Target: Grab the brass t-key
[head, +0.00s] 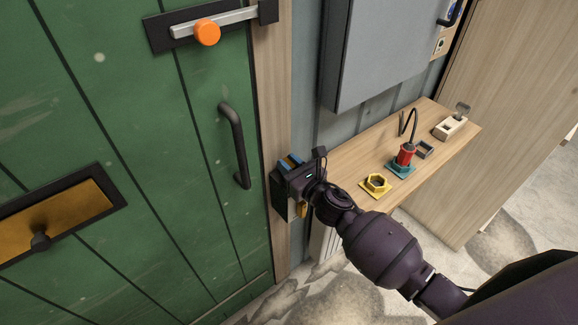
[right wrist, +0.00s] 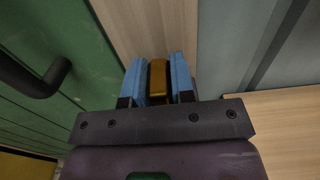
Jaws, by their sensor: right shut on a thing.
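My right gripper (head: 291,163) is in front of the wooden door frame, just right of the green door's handle. In the right wrist view its two blue fingers (right wrist: 158,80) are shut on a brass-coloured block, which I take as part of the brass t-key (right wrist: 158,78). A small brass-coloured piece of the key (head: 302,208) shows under the gripper in the head view. The rest of the key is hidden by the gripper, so its T shape cannot be made out. My left gripper is not in view.
The green door (head: 200,130) has a dark handle (head: 234,145) and an orange-knobbed latch (head: 207,32). A wooden shelf (head: 345,155) holds a yellow hexagonal holder (head: 376,184), a red plug (head: 405,153) and a white block (head: 450,128). A grey cabinet (head: 385,50) hangs above.

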